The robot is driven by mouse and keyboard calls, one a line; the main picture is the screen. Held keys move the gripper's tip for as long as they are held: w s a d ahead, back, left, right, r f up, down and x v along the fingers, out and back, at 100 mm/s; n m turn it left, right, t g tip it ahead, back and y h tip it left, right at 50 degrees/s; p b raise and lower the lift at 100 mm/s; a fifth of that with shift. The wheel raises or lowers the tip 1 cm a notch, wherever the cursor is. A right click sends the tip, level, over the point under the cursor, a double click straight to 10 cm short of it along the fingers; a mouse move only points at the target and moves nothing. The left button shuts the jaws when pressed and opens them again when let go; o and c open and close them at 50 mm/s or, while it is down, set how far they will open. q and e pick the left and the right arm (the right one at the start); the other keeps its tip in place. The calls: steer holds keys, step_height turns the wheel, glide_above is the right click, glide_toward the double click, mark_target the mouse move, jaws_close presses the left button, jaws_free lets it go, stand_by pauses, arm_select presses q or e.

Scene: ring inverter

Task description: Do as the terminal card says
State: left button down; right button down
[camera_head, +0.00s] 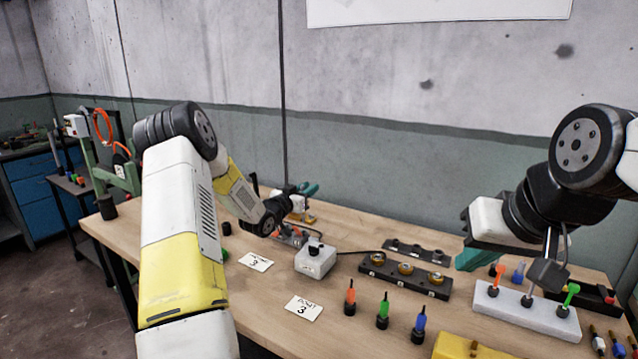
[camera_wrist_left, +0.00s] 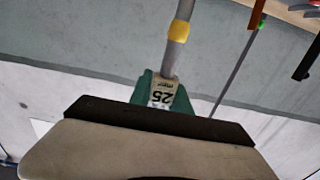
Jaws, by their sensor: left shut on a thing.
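Two white cards lie on the table, one (camera_head: 257,261) left of the white knob box (camera_head: 316,260) and one (camera_head: 304,308) nearer the front. Each shows a 3; the small words are hard to read. A black terminal strip (camera_head: 434,292) carries several brass terminals (camera_head: 405,268). My left gripper (camera_head: 306,190) is over the back of the table, teal fingers shut on a piece labelled 25 (camera_wrist_left: 162,94), seen upside down in the left wrist view, with a grey shaft and yellow band beyond it. My right gripper (camera_head: 474,260) hangs behind the white block; its finger gap is hidden.
Orange (camera_head: 350,297), green (camera_head: 383,311) and blue (camera_head: 419,327) handled tools stand at the front. A white block (camera_head: 515,307) holds red and green pieces at the right. A second black strip (camera_head: 417,252) lies behind. A cable runs from the knob box. The left front tabletop is partly hidden by my arm.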

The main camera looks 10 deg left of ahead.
arm_select(q)
steer(key=shift+f, duration=1.1)
steer(key=shift+f, duration=2)
stand_by(0.4)
steer(key=c, duration=1.1)
jaws_free()
steer(key=shift+s, duration=0.1)
steer(key=v, duration=0.7)
steer(key=shift+s+a, duration=0.15)
steer(key=shift+s, duration=0.1)
